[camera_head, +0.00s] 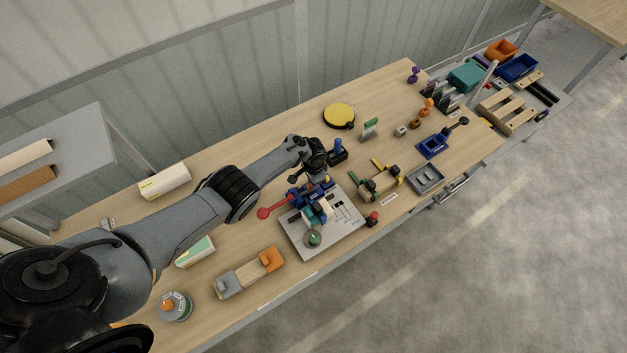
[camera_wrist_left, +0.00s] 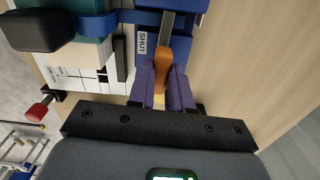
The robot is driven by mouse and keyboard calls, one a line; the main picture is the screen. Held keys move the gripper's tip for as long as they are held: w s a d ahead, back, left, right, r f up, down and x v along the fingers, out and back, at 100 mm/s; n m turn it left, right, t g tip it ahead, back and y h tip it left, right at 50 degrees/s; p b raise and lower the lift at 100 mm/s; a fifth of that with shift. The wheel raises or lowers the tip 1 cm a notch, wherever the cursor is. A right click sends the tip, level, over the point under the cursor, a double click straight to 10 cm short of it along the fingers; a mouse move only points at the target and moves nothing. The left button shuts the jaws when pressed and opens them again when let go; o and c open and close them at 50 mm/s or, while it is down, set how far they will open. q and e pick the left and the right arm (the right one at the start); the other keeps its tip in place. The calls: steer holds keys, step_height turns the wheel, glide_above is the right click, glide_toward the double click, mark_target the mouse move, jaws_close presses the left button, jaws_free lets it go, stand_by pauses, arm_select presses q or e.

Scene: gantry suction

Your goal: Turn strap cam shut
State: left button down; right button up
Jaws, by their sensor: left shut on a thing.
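The strap cam's lever shows in the left wrist view as a metal bar with an orange handle (camera_wrist_left: 163,66). The bar runs up along a blue body that bears a "SHUT" label (camera_wrist_left: 143,43). My left gripper (camera_wrist_left: 161,88) is shut on the orange handle, its purple fingers on either side of it. In the head view my left gripper (camera_head: 324,179) is at the back of the blue fixture (camera_head: 308,196) on the grey plate (camera_head: 345,235), and largely hides the lever there. My right gripper is in neither view.
A red-knobbed lever (camera_head: 264,213) sticks out left of the fixture. A green knob (camera_head: 313,239) sits on the plate's front, and a red knob (camera_head: 373,217) at its right. A blue-topped item (camera_head: 338,150) stands close behind my gripper. A wooden fixture (camera_head: 378,184) is to the right.

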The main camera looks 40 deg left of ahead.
arm_select(q)
steer(key=shift+n, duration=0.6)
steer(key=c, duration=1)
jaws_free()
steer(key=shift+c, duration=0.2)
step_height(320, 180, up, 11)
steer(key=p, duration=0.6)
steer(key=shift+f, duration=0.15)
